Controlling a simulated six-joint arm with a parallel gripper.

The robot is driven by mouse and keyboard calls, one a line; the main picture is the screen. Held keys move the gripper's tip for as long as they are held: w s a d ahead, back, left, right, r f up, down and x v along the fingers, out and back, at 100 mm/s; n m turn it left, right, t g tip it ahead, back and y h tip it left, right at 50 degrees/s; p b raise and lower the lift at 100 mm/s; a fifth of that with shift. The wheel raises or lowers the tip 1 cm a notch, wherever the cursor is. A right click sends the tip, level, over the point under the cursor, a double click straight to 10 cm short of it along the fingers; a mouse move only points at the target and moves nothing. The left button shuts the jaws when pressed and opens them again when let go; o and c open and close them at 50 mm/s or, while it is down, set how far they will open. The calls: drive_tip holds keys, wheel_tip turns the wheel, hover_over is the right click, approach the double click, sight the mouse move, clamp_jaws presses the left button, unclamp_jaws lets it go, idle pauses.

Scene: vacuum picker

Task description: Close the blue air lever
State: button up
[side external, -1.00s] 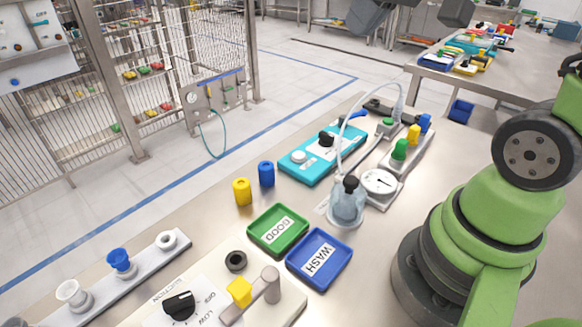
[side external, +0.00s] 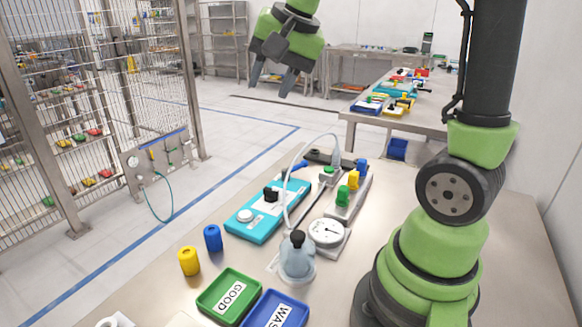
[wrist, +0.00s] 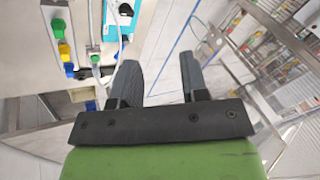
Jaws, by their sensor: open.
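A blue lever (side external: 300,166) sticks out at the far end of the teal unit (side external: 262,222), beside a dark fitting at the back of the bench. Whether it stands open or closed is too small to tell. A separate blue knob (side external: 361,165) is at the far end of a grey block, behind a yellow knob (side external: 353,180) and a green knob (side external: 343,196). My gripper (side external: 272,83) is open and empty, high above and beyond the bench's far end, apart from the lever. In the wrist view, the open fingers (wrist: 159,68) have nothing between them.
A clear bottle (side external: 297,258) with a tube and a round gauge (side external: 326,232) stand near the knobs. Green (side external: 228,297) and blue (side external: 275,310) trays lie in front. Yellow (side external: 189,261) and blue (side external: 213,238) cylinders stand left. A second bench (side external: 400,122) is behind.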

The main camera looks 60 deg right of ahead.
drive_tip(key=w+d+f+m+g, duration=0.1)
drive_tip(key=w+d+f+m, duration=0.25)
drive_tip(key=d, duration=0.35)
drive_tip(key=m+g, duration=0.2)
drive_tip(key=m, duration=0.5)
approach(294, 168)
drive_tip(key=shift+n+h, duration=0.3)
drive_tip(key=shift+n, duration=0.05)
drive_tip(key=f, duration=0.2)
drive_tip(key=w+f, duration=0.1)
drive_tip(key=f, duration=0.4)
drive_tip(key=shift+w, duration=0.35)
drive_tip(key=shift+w+f, duration=0.15)
drive_tip(key=shift+f, duration=0.6)
drive_tip(key=shift+c, duration=0.5)
clamp_jaws()
